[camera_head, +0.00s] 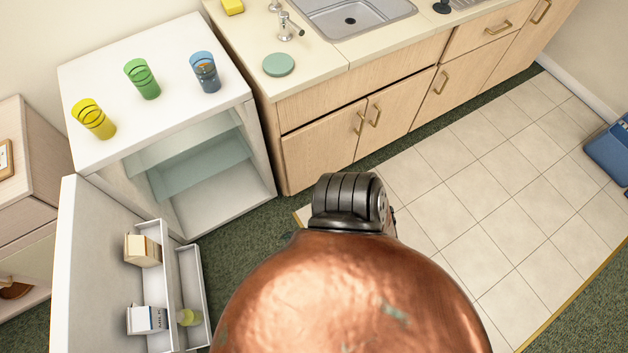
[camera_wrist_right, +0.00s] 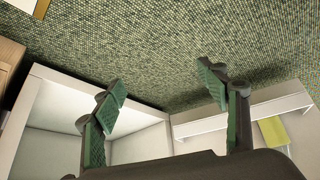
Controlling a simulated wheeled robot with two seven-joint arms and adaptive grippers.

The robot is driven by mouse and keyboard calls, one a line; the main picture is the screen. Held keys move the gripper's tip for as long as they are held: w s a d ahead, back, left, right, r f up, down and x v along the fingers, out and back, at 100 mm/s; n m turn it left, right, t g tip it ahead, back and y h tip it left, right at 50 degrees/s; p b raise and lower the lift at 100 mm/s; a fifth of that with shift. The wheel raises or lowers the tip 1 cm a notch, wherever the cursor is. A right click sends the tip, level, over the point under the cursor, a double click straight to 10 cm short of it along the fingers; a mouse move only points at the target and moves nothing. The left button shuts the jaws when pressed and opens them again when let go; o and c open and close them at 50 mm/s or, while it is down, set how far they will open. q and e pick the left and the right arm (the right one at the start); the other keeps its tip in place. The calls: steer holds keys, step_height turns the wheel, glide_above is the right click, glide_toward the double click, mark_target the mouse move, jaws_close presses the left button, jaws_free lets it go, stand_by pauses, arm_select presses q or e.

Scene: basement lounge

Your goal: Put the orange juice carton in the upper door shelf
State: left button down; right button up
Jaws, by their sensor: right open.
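A cream and tan carton (camera_head: 143,250) stands in the upper door shelf (camera_head: 163,236) of the open white fridge. Its label cannot be read, so I cannot tell whether it is the orange juice. A white carton marked as milk (camera_head: 140,320) stands in the same shelf. My right gripper (camera_wrist_right: 162,82) is open in the right wrist view, with nothing between its fingers and green carpet behind them. It is not visible in the head view. My left gripper is not in view.
The fridge interior (camera_head: 215,190) with its glass shelf is open. A yellow-green item (camera_head: 188,317) sits in the lower door shelf (camera_head: 191,268). Yellow, green and blue cups (camera_head: 205,72) stand on the fridge. The counter (camera_head: 330,62) is right of it.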

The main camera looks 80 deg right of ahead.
steer(key=s+a+f+g, duration=0.1)
steer(key=s+f+g, duration=0.2)
steer(key=s, duration=1.1)
steer(key=s+a+f+g, duration=0.1)
steer(key=s+f+g, duration=0.2)
steer(key=s, duration=1.2)
steer(key=shift+f+g+h, duration=0.3)
steer(key=shift+f, duration=0.55)
